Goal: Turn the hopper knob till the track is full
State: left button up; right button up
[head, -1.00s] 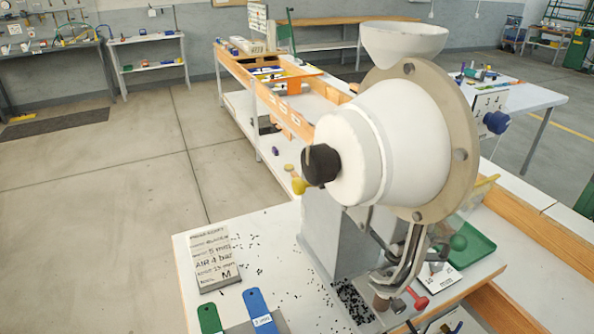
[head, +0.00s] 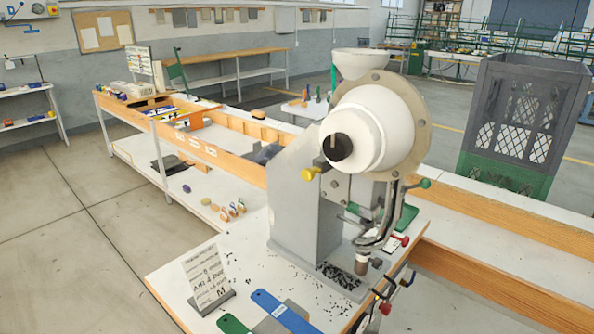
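The eyelet press stands on the white table, with a grey body (head: 302,205) and a white drum-shaped hopper (head: 375,128) on top. A black hopper knob (head: 337,147) sits at the centre of the hopper's front, with a pale mark on it. A white funnel (head: 359,63) is above the hopper. The curved metal track (head: 385,222) runs down from the hopper's right side to the press head; how full it is cannot be told. Neither of my grippers is in view.
Spilled black eyelets (head: 340,276) lie around the press foot. A printed sign (head: 206,275), a blue tool (head: 283,311) and a green tool (head: 232,324) are at the table's front. A grey-green crate (head: 522,125) stands at the right. A yellow knob (head: 309,174) juts from the press body.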

aim_at(337, 147)
jog(key=k+j, duration=0.5)
jog(key=j, duration=0.2)
jog(key=k+j+z, duration=0.1)
jog(key=k+j, duration=0.4)
jog(key=j, duration=0.15)
